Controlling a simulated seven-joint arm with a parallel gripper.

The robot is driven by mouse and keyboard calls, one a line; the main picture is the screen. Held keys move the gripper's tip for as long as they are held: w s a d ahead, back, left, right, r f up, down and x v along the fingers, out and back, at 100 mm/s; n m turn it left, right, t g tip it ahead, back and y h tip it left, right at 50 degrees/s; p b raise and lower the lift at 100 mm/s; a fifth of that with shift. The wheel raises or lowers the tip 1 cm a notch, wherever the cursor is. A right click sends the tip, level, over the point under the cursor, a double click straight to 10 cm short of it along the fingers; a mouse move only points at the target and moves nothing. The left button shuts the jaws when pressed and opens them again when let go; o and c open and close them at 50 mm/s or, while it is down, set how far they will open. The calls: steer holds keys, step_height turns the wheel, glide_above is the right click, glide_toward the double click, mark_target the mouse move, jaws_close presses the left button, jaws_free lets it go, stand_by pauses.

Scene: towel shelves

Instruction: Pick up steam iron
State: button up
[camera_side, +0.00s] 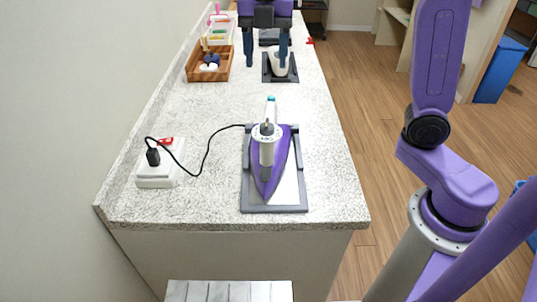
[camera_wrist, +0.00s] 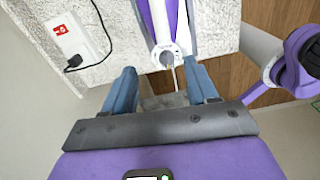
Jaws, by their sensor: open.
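The steam iron (camera_side: 280,165) lies on a grey-framed rest (camera_side: 246,188) near the front end of the speckled counter. It has a purple body, a white-and-grey handle and a black cord. In the wrist view, part of the iron (camera_wrist: 159,18) shows at the top, beyond the fingertips. My gripper (camera_side: 266,68) hangs at the top of the side view with its two blue fingers apart. In the wrist view, my gripper (camera_wrist: 160,68) is open, and the iron is not held.
The cord runs left to a white power strip (camera_side: 150,183), also in the wrist view (camera_wrist: 85,50). Farther back are a wooden tray (camera_side: 189,71) with small items, and a white object (camera_side: 279,62) on a dark tray (camera_side: 267,76). The counter's middle is clear.

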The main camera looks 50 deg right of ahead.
mark_target(268, 146)
step_height(268, 146, down, 12)
steer(key=shift+s+d+f, duration=0.1)
steer(key=shift+d+f, duration=0.1)
steer(key=shift+f, duration=1.15)
steer(key=shift+d+f, duration=0.15)
steer(key=shift+f, duration=1.15)
jaws_close()
steer(key=shift+r, duration=0.15)
